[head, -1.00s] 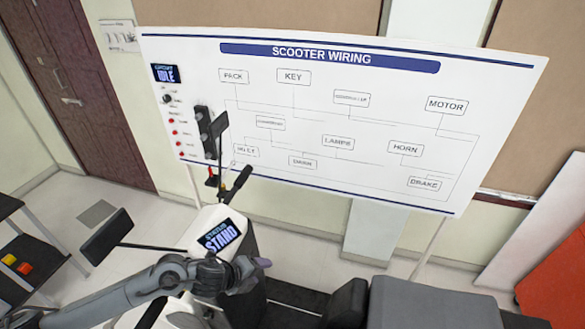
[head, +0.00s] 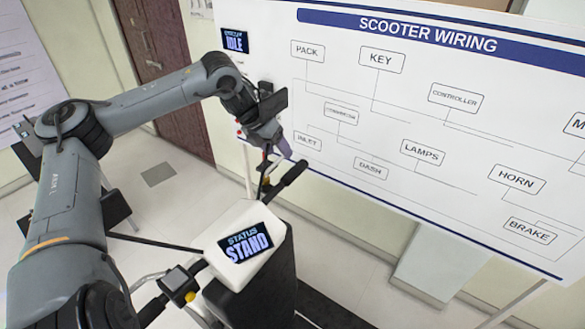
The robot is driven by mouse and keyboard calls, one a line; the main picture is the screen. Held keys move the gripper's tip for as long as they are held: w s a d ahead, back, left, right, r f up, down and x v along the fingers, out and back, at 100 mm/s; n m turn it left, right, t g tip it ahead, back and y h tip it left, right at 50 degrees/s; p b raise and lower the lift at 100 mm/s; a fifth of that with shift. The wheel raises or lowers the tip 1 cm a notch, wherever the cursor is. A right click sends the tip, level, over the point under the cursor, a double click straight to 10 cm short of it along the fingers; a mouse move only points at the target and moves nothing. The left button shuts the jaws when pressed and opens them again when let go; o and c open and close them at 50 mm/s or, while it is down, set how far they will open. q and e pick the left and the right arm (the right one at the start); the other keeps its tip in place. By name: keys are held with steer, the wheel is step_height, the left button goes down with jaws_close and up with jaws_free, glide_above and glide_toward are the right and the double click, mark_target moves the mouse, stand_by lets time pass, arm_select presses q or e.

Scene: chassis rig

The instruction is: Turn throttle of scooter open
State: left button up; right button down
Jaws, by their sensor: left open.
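The scooter's white head (head: 222,225) carries a lit display (head: 248,246) reading "STATUS STAND". The far handlebar grip (head: 290,179) is black and sticks out toward the wiring board. The near handlebar grip (head: 152,311) shows at the lower left, beside a black switch block (head: 178,283) with a yellow button. I cannot make out a throttle marking on either grip. My left gripper (head: 283,148) points down just above the far grip, overlapping the stalk of the far mirror in the picture. It is open; its finger gap is hard to see. I cannot tell whether it touches anything. My right gripper is out of view.
The wiring board (head: 420,105) stands close behind the far grip. Its panel (head: 235,41) reads "IDLE". A far mirror (head: 273,107) rises beside my left wrist. A black tube (head: 150,241) runs to the left of the scooter head. The floor (head: 175,205) beyond it is open.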

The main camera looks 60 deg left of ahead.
mark_target(291, 170)
arm_select(q)
steer(key=p+x, duration=0.1)
steer(key=x, duration=0.5)
steer(key=shift+d+f, duration=0.1)
steer(key=shift+f, duration=0.35)
steer(key=shift+x, duration=1.75)
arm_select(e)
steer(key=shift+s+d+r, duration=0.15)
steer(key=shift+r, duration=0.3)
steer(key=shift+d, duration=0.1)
